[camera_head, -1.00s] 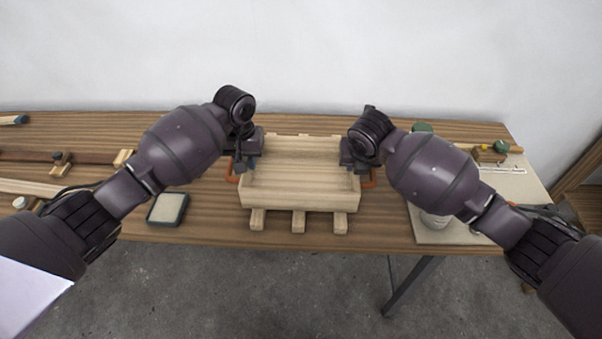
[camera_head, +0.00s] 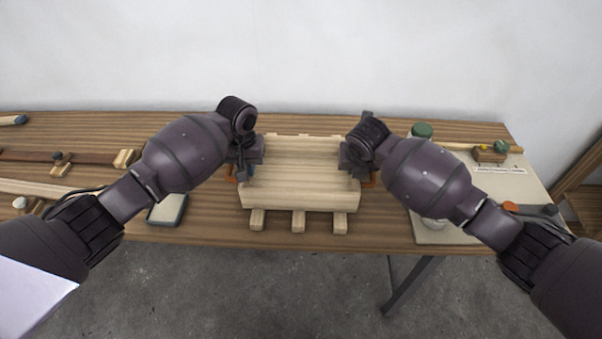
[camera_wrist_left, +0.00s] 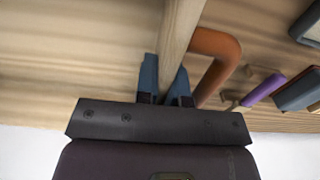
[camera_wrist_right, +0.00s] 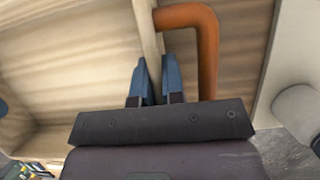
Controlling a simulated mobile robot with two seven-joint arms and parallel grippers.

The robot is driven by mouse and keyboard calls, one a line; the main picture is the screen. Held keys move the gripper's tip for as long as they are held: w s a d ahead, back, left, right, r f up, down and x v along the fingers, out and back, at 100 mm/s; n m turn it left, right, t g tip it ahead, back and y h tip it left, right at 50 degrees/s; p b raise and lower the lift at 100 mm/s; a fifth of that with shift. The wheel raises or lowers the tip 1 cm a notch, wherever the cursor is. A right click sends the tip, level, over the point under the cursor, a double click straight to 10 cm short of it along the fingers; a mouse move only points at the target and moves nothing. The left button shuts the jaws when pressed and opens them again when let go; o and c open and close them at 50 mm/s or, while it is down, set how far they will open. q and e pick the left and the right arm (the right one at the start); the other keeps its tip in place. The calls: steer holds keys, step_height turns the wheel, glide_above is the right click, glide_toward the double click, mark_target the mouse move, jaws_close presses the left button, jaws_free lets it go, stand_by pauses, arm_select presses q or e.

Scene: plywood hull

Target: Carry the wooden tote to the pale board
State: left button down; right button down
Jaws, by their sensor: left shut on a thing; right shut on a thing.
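The wooden tote (camera_head: 300,199) is a pale open box with orange handles at both ends. It sits at the middle of the bench, above several wooden blocks (camera_head: 298,222); I cannot tell whether it touches them. My left gripper (camera_head: 248,172) is shut on the tote's left end wall, its blue fingers on both sides of the wall (camera_wrist_left: 180,35) beside the orange handle (camera_wrist_left: 218,62). My right gripper (camera_head: 356,168) is shut likewise on the right end wall (camera_wrist_right: 147,35), beside its handle (camera_wrist_right: 205,50). The pale board (camera_head: 428,234) lies at the bench's right end, partly hidden by my right arm.
On or near the board are a green-lidded jar (camera_head: 421,131), partly hidden, and an orange-and-dark tool (camera_head: 530,209). A dark-rimmed pad (camera_head: 168,208) lies left of the tote, with wooden bars (camera_head: 95,157) further left. The bench's front edge is close.

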arm_select(q)
steer(key=shift+r, duration=0.15)
arm_select(e)
steer(key=shift+r, duration=0.15)
